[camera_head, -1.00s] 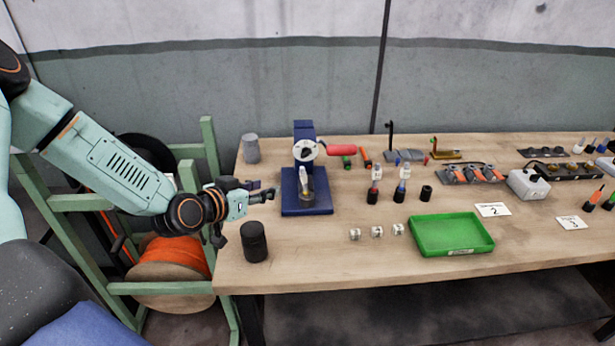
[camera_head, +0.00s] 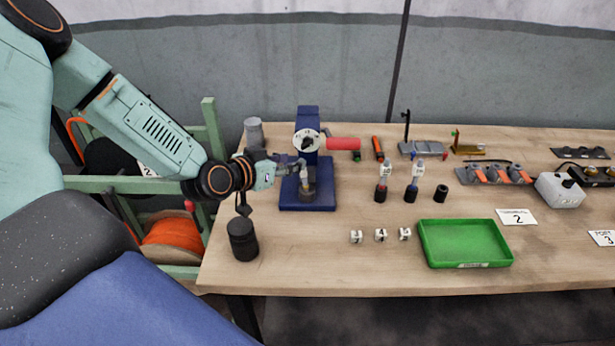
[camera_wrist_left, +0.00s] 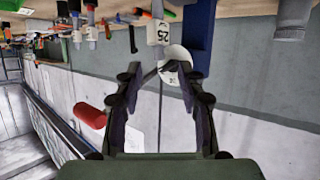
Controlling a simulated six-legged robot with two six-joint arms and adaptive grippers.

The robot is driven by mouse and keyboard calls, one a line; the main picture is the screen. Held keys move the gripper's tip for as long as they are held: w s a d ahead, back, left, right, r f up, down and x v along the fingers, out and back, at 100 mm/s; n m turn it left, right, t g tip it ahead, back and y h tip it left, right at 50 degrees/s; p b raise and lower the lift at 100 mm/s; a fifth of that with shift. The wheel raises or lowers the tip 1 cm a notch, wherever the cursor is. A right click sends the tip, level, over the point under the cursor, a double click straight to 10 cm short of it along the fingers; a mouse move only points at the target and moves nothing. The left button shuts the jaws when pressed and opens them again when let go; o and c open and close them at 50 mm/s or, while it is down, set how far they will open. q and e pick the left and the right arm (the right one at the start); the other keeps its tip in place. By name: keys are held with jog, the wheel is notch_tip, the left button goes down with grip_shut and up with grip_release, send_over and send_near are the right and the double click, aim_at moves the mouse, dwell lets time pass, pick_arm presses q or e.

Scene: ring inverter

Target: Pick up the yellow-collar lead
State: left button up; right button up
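A pale upright lead (camera_head: 306,182) with what looks like a yellowish collar stands in the blue bench press (camera_head: 308,205). In the left wrist view, a white tag marked 25 (camera_wrist_left: 159,33) shows just past my fingertips; I take it to be on this lead. My left gripper (camera_head: 296,163) is at the press, close to the lead's top. In the left wrist view its two fingers (camera_wrist_left: 160,75) are spread with nothing gripped between them. Whether a finger touches the lead cannot be told. My right gripper is not in view.
The press has a white dial (camera_head: 306,140) and red handle (camera_head: 343,144). A black pot (camera_head: 243,240) stands at the table's front left, a grey cylinder (camera_head: 254,132) behind. Two tagged leads (camera_head: 382,180), small white blocks (camera_head: 380,235) and a green tray (camera_head: 424,240) lie to the right.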

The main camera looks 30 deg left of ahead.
pick_arm(q)
jog(key=b, duration=0.2)
send_over(304, 179)
jog(key=shift+a+f, duration=0.15)
jog(key=shift+f, duration=0.5)
jog(key=shift+a+f, duration=0.15)
jog(key=shift+f, duration=0.45)
jog(key=shift+w+a+f, duration=0.1)
jog(key=shift+w+f, duration=0.05)
jog(key=shift+w, duration=0.15)
jog(key=shift+s+r, duration=0.4)
jog(key=shift+s, duration=0.15)
jog(key=shift+c, duration=0.7)
jog(key=shift+w+f, duration=0.3)
jog(key=shift+w, duration=0.15)
jog(key=c, duration=0.4)
jog(key=shift+c, duration=1)
jog(key=shift+s+r, duration=0.15)
jog(key=shift+s, duration=0.2)
grip_shut()
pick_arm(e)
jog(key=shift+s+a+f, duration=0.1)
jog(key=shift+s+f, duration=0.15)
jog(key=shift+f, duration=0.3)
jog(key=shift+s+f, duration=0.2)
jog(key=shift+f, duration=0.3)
